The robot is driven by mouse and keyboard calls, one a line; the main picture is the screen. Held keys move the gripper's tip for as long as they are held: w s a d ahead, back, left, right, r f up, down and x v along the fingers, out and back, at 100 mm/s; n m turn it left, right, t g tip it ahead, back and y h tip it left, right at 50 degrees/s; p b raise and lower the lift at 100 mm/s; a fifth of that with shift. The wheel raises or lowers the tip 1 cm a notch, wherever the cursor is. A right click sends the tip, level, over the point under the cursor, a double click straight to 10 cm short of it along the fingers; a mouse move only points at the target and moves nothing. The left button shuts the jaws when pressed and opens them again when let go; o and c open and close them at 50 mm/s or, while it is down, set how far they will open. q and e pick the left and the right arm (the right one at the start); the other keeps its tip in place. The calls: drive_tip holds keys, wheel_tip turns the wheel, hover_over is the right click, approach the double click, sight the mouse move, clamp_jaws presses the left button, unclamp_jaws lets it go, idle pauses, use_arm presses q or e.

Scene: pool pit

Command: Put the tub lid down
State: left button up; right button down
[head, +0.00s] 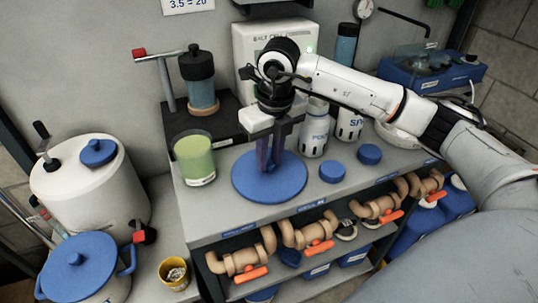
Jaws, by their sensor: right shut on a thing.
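The tub lid (245,184) is a large round blue disc near the front edge of the grey bench top (216,213). It looks level. I cannot tell whether it touches the bench or is held just above it. My right gripper (269,165) points down over the lid's middle, shut on it; the fingers hide the grip point. My right arm comes in from the right. My left gripper is out of view.
A green-filled beaker (195,160) stands close left of the lid. Two small blue caps (332,172) (369,154) and white bottles (314,130) (350,122) are to the right. Orange-handled valves (307,238) fill the shelf below. A blue-lidded pot (78,262) stands lower left.

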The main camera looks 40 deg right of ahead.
sight(272, 175)
drive_tip(key=shift+f, duration=0.1)
drive_tip(key=c, duration=2)
unclamp_jaws()
drive_tip(key=shift+f, duration=0.1)
drive_tip(key=o, duration=0.4)
drive_tip(key=shift+o, duration=0.2)
drive_tip(key=shift+r, duration=0.4)
wheel_tip(272, 175, up, 12)
drive_tip(key=s, duration=0.1)
drive_tip(key=shift+s+f+b, duration=0.2)
drive_tip(key=shift+b, duration=0.15)
